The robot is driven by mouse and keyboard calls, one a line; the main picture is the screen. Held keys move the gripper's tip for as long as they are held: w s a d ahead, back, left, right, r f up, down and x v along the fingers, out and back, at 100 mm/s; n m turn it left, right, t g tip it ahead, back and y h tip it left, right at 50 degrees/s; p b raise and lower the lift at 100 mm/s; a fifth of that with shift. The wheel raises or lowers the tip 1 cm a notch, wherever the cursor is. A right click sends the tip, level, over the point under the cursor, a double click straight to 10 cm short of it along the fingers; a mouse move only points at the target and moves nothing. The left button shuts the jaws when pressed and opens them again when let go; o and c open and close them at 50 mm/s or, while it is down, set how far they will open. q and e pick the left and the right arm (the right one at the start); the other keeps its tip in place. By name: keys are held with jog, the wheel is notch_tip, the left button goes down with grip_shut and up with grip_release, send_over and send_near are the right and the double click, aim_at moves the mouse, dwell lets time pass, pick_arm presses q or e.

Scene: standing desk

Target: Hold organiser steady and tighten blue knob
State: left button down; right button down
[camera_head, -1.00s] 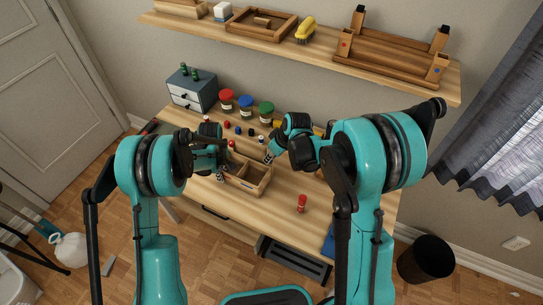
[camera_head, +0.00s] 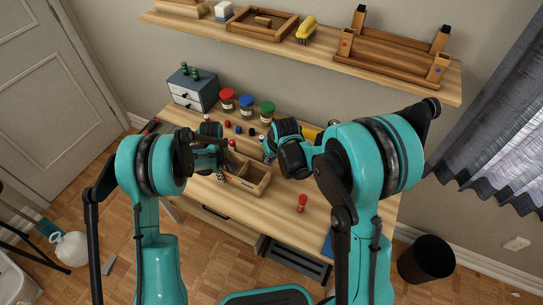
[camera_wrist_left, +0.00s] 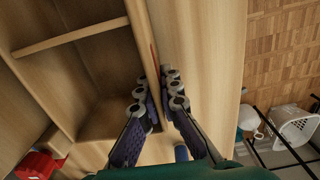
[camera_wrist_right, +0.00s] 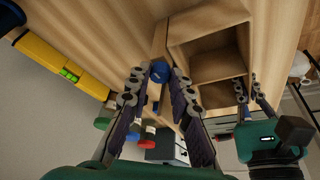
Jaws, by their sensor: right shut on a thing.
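The wooden organiser (camera_head: 262,187) sits on the desk with open compartments; it also shows in the right wrist view (camera_wrist_right: 205,30). My left gripper (camera_head: 223,171) is at its left end. In the left wrist view its fingers (camera_wrist_left: 155,85) straddle a thin organiser wall (camera_wrist_left: 145,40), one inside a compartment and one outside, close against it. My right gripper (camera_wrist_right: 158,78) is shut on the blue knob (camera_wrist_right: 158,69), beside the organiser's side. In the head view the right wrist and arm largely hide that gripper and the knob.
Jars with red, blue (camera_head: 246,106) and green lids and a small drawer cabinet (camera_head: 193,90) stand at the back. A shelf (camera_head: 330,55) hangs above. The front right desk is fairly clear.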

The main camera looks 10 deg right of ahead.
jog(key=shift+m+h, duration=0.3)
jog(key=shift+m, duration=0.2)
jog(key=c, duration=1.3)
grip_release()
jog(key=shift+c, duration=0.2)
jog(key=v, duration=1.2)
jog(key=shift+s, duration=0.15)
